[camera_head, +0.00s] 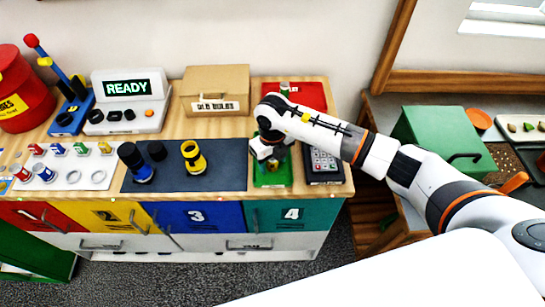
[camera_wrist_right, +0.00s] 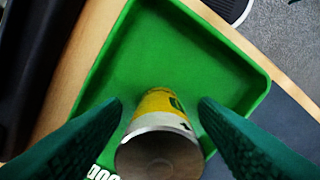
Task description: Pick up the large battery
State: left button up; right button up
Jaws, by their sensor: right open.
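The large battery (camera_wrist_right: 160,120), a cylinder with a yellow wrap and a silver end, shows in the right wrist view over a green tray (camera_wrist_right: 225,75). Its silver end faces the camera. My right gripper (camera_wrist_right: 159,106) is open, with one dark green finger on each side of the battery and a gap to each. In the head view my right gripper (camera_head: 268,153) is low over the green tray (camera_head: 272,180) at the counter's right part. The arm and gripper mostly hide the battery there. My left gripper is not in view.
A dark keypad device (camera_head: 323,166) stands just right of the tray. A dark mat (camera_head: 222,178) with a yellow item (camera_head: 193,157) and a black-and-blue item (camera_head: 135,162) lies left. A red box (camera_head: 308,97) and a cardboard box (camera_head: 217,82) stand behind.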

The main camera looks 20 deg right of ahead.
grip_shut()
dwell(0.3)
